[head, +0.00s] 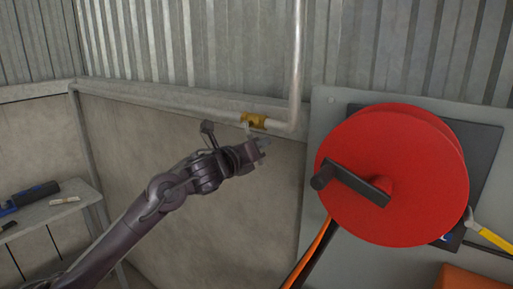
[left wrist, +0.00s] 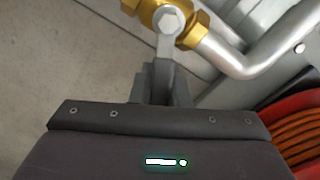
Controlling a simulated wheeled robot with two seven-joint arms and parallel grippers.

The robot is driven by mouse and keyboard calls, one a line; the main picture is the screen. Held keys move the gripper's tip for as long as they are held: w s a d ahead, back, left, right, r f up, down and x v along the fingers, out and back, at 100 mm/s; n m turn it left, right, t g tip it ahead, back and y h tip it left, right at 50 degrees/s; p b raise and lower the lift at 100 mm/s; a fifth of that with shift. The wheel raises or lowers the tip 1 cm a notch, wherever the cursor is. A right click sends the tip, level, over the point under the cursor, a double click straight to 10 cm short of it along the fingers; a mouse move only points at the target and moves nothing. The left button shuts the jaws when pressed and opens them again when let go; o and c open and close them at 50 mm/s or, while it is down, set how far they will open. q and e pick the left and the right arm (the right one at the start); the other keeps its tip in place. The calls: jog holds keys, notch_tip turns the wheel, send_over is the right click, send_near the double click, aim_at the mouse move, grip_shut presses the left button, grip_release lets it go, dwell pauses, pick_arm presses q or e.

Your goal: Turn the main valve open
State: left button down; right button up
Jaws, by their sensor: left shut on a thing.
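The main valve (head: 256,121) is a brass body on a grey pipe low along the corrugated wall. It also shows at the top of the left wrist view (left wrist: 190,18), with a hex nut on its stem and a grey lever (left wrist: 168,45) pointing down in the picture. My left gripper (head: 262,147) is just below the valve in the head view. In the left wrist view its fingers (left wrist: 166,78) are shut on the lever's end, and they hide that end. My right gripper is in neither view.
A large red reel (head: 430,170) with a black crank stands on a grey panel to the right. An orange hose (head: 318,250) hangs below it. A grey shelf (head: 48,210) with small tools is at the left. The wall between is bare.

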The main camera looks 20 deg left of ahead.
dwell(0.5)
pick_arm(q)
jog(key=c, duration=1.4)
grip_release()
jog(key=b+v, duration=0.3)
jog(key=v, duration=0.4)
jog(key=shift+s+a+r, duration=0.1)
jog(key=shift+s, duration=0.3)
